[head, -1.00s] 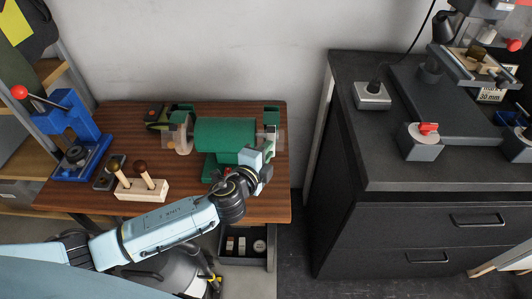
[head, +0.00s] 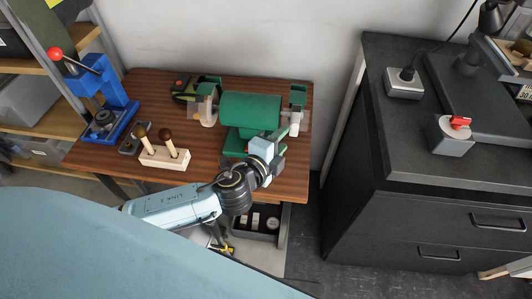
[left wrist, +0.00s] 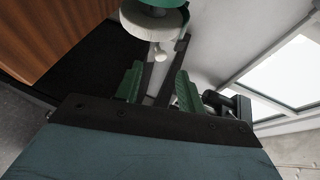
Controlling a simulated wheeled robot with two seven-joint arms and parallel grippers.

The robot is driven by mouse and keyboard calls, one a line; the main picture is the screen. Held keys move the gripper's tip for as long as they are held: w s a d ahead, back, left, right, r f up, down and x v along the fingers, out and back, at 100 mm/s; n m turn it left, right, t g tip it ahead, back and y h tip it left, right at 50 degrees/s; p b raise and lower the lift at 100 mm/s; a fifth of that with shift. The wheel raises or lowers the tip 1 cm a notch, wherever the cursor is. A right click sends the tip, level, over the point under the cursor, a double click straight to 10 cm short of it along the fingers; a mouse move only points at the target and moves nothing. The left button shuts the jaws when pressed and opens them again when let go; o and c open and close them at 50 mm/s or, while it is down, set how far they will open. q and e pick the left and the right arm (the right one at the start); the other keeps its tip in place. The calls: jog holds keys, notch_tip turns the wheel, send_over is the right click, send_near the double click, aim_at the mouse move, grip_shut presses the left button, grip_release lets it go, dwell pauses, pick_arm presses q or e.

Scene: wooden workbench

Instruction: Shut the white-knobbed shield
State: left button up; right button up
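The green bench grinder (head: 250,112) stands on the wooden bench, with a grinding wheel at each end. In the left wrist view a small white knob (left wrist: 161,54) shows below a pale wheel (left wrist: 150,24), ahead of the gap between my fingers and apart from them. The clear shield itself is hard to make out there. My left gripper (head: 279,137) is at the front right of the grinder, near the right wheel (head: 295,121). Its two green fingers (left wrist: 160,85) stand apart with nothing between them. My right gripper is not in view.
A blue press (head: 104,105) with a red-ball lever stands at the bench's left. A wooden block (head: 164,158) with dark-knobbed handles is near the front edge. A dark cabinet (head: 420,190) with a red-switch box (head: 452,137) stands to the right, across a gap.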

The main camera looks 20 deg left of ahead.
pick_arm(q)
jog(key=d+v, duration=0.1)
jog(key=v, duration=0.7)
jog(key=shift+a, duration=0.5)
jog(key=s+a+f+n+g+y, duration=0.1)
jog(key=s+a+f+n+g, duration=0.15)
jog(key=s+n+g, duration=0.45)
jog(key=s+a+f+n+g, duration=0.2)
jog(key=s+f+n+g, duration=0.25)
jog(key=s+n, duration=0.5)
notch_tip(320, 180, down, 25)
jog(key=s+g, duration=0.2)
jog(key=s+a+f, duration=0.3)
jog(key=s+f, duration=1.1)
jog(key=s, duration=0.1)
jog(key=shift+s+a+g+y, duration=0.2)
jog(key=shift+s+g+y, duration=0.15)
jog(key=shift+s+y, duration=0.05)
